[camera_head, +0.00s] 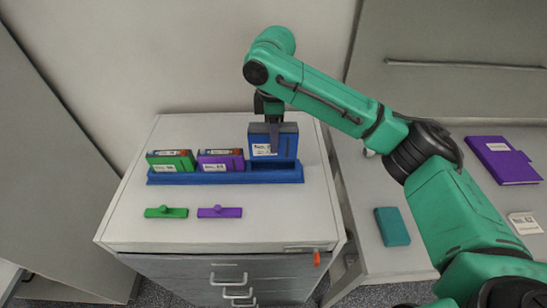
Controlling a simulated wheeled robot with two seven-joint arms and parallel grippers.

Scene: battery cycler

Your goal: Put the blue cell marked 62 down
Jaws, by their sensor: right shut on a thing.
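The blue cell (261,146) has a white label, too small to read. It is upright at the right end of the blue rack (198,178), above or partly in the right slot; I cannot tell whether it touches the bottom. My right gripper (273,128) comes down from above and is shut on the blue cell. A green cell (171,161) stands in the rack's left slot and a purple cell (221,160) in its middle slot. My left gripper is not in view.
A green handled piece (166,212) and a purple handled piece (219,212) lie on the cabinet top in front of the rack. The cabinet top (285,222) is clear at front right. A side table holds a teal block (392,227) and a purple folder (502,160).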

